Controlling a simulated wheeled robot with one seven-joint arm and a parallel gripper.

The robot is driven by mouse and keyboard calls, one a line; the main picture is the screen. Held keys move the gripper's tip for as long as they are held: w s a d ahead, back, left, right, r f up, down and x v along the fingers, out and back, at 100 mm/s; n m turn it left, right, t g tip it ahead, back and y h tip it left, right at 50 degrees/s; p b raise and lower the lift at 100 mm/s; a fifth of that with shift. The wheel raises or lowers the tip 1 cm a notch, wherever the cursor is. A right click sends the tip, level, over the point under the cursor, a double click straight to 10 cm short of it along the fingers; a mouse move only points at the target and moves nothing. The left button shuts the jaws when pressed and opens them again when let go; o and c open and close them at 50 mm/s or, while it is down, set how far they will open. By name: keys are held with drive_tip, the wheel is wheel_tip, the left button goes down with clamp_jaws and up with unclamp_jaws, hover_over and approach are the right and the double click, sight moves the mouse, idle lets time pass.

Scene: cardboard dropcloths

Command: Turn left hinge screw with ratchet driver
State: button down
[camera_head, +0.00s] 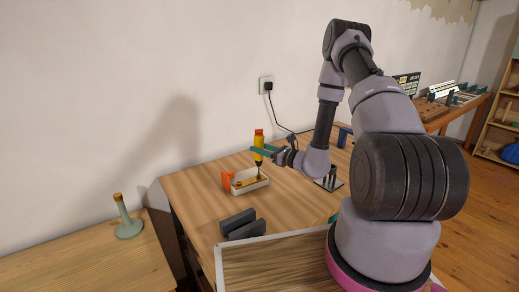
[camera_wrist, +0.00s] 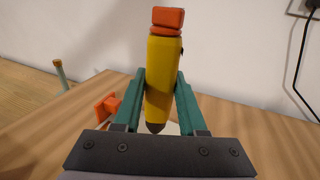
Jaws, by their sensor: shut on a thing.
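The ratchet driver (camera_wrist: 160,78) has a yellow handle and a red cap, and it also shows in the head view (camera_head: 259,143). My gripper (camera_wrist: 160,92) has its teal fingers shut on the yellow handle. In the head view the driver stands about upright, its shaft pointing down over a white tray-like fixture (camera_head: 262,184) with a tan floor. An orange block (camera_head: 227,180) stands at the fixture's left end and shows in the wrist view (camera_wrist: 106,107). The hinge screws are too small to make out. Whether the driver's tip touches a screw I cannot tell.
Dark grey blocks (camera_head: 240,224) lie on the wooden table (camera_head: 200,195) in front of the fixture. A dark stand (camera_head: 330,183) is to its right. A wall socket (camera_head: 267,85) with cable is behind.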

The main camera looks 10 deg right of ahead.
drive_tip(key=n+g+y, duration=0.2)
drive_tip(key=shift+g+y, duration=0.3)
drive_tip(key=shift+g, duration=0.1)
drive_tip(key=shift+d+f, duration=0.1)
drive_tip(key=shift+f, duration=0.05)
idle(0.3)
